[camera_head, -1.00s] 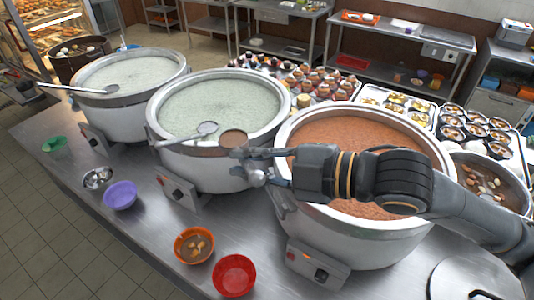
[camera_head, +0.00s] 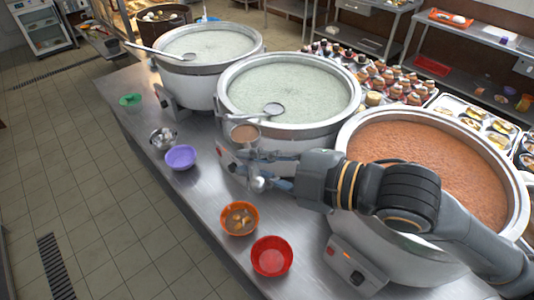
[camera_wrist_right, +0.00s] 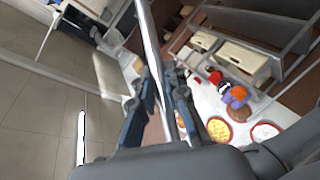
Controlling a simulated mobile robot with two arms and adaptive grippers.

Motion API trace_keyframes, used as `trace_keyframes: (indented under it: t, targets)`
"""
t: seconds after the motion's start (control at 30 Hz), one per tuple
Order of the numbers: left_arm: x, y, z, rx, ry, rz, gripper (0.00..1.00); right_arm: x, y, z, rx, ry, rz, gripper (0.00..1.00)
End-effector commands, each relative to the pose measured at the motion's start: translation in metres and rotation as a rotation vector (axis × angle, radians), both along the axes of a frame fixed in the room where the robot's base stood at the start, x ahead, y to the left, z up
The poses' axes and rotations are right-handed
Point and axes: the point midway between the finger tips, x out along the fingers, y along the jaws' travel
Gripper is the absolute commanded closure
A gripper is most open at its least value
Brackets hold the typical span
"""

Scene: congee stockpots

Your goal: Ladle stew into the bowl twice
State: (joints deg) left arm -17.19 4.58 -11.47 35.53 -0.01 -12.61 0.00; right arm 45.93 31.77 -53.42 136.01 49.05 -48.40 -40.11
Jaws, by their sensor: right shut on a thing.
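My right gripper (camera_head: 258,170) is shut on a ladle, whose head (camera_head: 244,132) is full of brown stew. The head shows against the front rim of the middle pot; I cannot tell its height above the counter. In the right wrist view the ladle's shiny handle (camera_wrist_right: 155,60) runs up between the fingers. The stew pot (camera_head: 345,200), with reddish-brown stew (camera_head: 440,155), stands at right behind my right arm. An orange bowl (camera_head: 239,219) with brown chunky food stands on the counter, below the gripper in the picture. An empty red bowl (camera_head: 271,256) stands beside it. My left gripper is not in view.
The middle pot (camera_head: 228,112) and the far pot (camera_head: 190,80) hold pale congee, each with a ladle. A purple bowl (camera_head: 181,158), a metal bowl (camera_head: 163,138) and a green bowl (camera_head: 130,100) stand along the counter (camera_head: 205,190). Trays of food lie behind the pots.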

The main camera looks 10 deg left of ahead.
Motion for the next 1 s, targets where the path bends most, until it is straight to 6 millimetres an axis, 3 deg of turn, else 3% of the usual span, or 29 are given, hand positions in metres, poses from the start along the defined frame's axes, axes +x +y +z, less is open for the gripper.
trace_keyframes:
  t: [1.0]
  targets:
    - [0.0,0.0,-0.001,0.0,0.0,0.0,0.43,0.0,-0.001,-0.109,0.002,-0.002,-0.001,1.0]
